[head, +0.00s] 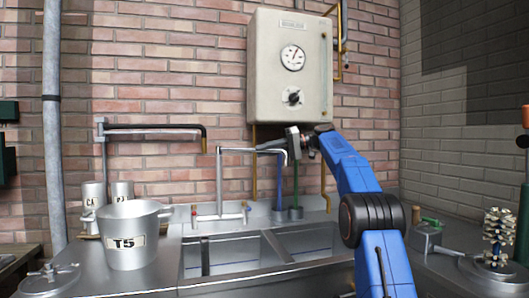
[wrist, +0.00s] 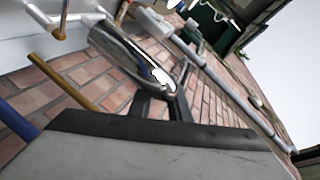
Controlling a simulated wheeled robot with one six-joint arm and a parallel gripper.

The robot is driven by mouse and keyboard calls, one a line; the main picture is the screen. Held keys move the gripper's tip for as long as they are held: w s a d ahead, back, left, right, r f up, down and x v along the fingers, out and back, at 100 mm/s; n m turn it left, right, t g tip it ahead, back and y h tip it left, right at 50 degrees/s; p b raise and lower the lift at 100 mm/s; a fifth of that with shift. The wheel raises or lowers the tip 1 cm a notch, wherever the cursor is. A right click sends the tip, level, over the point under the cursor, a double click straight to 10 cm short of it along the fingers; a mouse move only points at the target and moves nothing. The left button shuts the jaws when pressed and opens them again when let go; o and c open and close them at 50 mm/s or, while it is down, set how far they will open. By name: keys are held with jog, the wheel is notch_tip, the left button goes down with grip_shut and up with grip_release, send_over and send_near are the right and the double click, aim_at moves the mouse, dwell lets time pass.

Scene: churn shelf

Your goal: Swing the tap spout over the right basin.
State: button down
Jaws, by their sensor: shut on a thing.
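The chrome tap spout (head: 240,150) rises from its post behind the double sink and points right, with its end bent down. My gripper (head: 270,145) reaches in from the right, its fingers at the spout near the bent end. In the wrist view the shiny spout (wrist: 130,52) runs between the dark fingers of my gripper (wrist: 164,92), which are shut on it. The left basin (head: 221,254) and the right basin (head: 308,239) lie below, in front of the tap. In the head view the spout's end appears above the back ledge, right of the divider; its exact depth is unclear.
A large pot marked T5 (head: 126,240) stands left of the sink. A grey wall box with a dial (head: 290,65) hangs above my gripper. Green and blue upright rods (head: 279,185) stand close below it. A brush-like stand (head: 497,235) is on the right counter.

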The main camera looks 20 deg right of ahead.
jog(key=shift+w+d+f, duration=0.1)
jog(key=shift+w, duration=0.05)
jog(key=c, duration=1.6)
grip_release()
jog(key=shift+c, duration=0.2)
jog(key=v, duration=1.2)
